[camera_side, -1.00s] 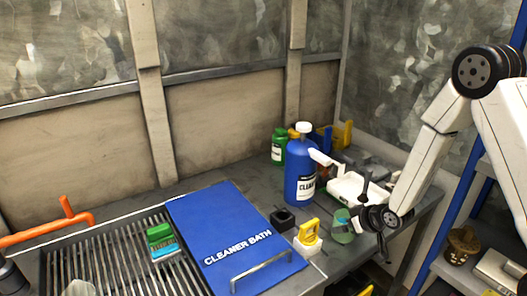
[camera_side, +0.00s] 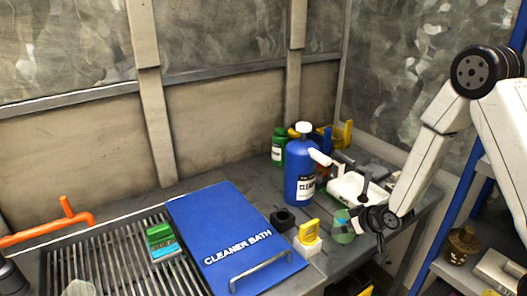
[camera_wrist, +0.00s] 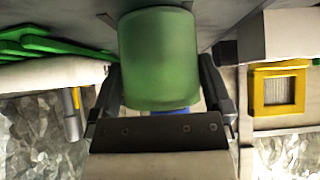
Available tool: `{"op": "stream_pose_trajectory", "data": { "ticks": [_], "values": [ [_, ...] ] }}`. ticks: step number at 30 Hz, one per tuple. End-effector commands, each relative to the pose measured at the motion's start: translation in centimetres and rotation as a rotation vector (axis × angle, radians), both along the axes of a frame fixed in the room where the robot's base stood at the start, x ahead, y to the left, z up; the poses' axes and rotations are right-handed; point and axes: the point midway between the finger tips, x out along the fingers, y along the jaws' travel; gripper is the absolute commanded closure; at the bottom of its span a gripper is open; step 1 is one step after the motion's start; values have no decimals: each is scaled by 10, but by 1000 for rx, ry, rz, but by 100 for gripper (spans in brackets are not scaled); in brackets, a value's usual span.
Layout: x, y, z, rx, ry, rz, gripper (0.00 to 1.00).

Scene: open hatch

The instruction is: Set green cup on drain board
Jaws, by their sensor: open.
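The translucent green cup (camera_side: 342,226) stands on the bench toward its right front, partly hidden by my gripper in the side view. In the wrist view the cup (camera_wrist: 158,58) fills the upper middle, between the two dark fingers. My gripper (camera_wrist: 160,85) is open, with a finger on each side of the cup; I cannot tell whether either touches it. My gripper also shows in the side view (camera_side: 358,222). The slatted drain board (camera_side: 120,265) is at the left of the bench, partly covered by the blue "CLEANER BATH" lid.
The blue lid (camera_side: 225,225) with a metal handle lies between drain board and cup. A yellow-and-white block (camera_side: 308,236) and a black block (camera_side: 283,219) stand left of the cup. A tall blue bottle (camera_side: 299,172) stands behind. A green sponge-like item (camera_side: 161,240) lies on the slats.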

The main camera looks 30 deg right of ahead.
Motion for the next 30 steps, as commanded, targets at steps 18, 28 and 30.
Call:
{"op": "stream_pose_trajectory", "data": {
  "ticks": [18,28,30],
  "values": [
    [-12,0,13,0,0,-1,0],
    [-22,0,23,1,-1,-1,0],
    [-24,0,25,1,-1,-1,0]
  ]
}}
